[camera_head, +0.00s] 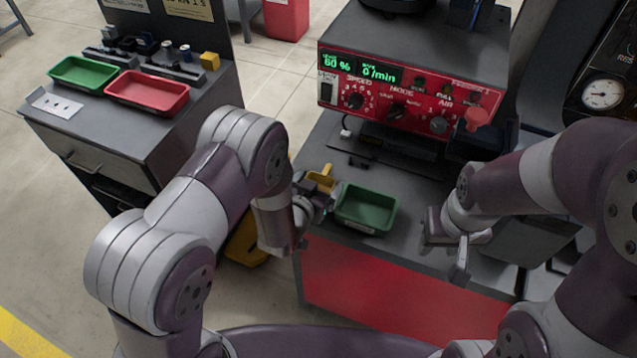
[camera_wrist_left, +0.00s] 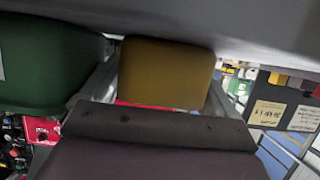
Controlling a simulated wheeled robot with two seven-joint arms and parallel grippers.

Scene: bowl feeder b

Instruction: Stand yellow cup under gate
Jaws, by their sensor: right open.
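The yellow cup (camera_head: 321,180) is at the left edge of the machine table, beside the green tray, partly hidden by my left gripper (camera_head: 322,199). In the left wrist view the yellow cup (camera_wrist_left: 167,72) lies between the two fingers, one along each side. Whether they press on it I cannot tell. My right gripper (camera_head: 455,252) is open and empty, above the table's front right part. The gate cannot be clearly made out; the area under the red control panel (camera_head: 405,98) is dark.
A green tray (camera_head: 366,228) stands on the machine table (camera_head: 325,150), close to my left gripper; it fills the left of the wrist view. At left, a side bench (camera_head: 125,125) holds a green tray (camera_head: 85,88) and a red tray (camera_head: 147,111). A yellow object (camera_head: 245,248) sits low beside the table.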

